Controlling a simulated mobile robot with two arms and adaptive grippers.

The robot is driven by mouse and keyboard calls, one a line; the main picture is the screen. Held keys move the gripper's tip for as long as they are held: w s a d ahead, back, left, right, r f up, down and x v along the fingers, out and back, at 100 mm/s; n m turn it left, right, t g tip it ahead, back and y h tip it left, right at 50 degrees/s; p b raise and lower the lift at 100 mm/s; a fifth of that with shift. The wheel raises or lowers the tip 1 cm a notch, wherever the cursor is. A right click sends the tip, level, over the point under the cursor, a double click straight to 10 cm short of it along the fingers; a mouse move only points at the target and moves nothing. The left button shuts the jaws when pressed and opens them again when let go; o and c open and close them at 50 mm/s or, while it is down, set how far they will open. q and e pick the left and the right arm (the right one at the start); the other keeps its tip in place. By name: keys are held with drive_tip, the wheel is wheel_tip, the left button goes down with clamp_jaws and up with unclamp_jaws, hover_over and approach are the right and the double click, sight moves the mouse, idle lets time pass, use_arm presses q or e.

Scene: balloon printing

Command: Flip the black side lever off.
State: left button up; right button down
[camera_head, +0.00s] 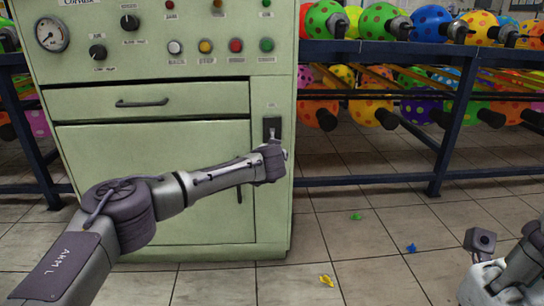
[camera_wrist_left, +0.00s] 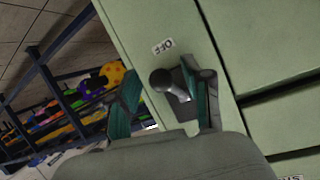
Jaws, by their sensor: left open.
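The black side lever sits on a dark plate (camera_head: 272,126) on the right part of the green machine's front. In the left wrist view the lever's round knob (camera_wrist_left: 162,80) sticks out toward the camera, with an OFF label (camera_wrist_left: 163,46) beside its plate. My left gripper (camera_head: 272,152) is at the lever, covering much of it in the head view. In the left wrist view its open fingers (camera_wrist_left: 165,98) stand on either side of the knob. I cannot tell whether they touch it. Part of my right arm shows at the lower right; its fingers cannot be made out.
The green machine (camera_head: 160,100) has a drawer, buttons, knobs and a gauge. Dark blue racks (camera_head: 440,150) with several colourful balloons stand to its right and left. A few small coloured balloons (camera_head: 327,280) lie on the tiled floor, which is otherwise clear in front.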

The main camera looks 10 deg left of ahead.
use_arm(q)
drive_tip(key=v, duration=1.1)
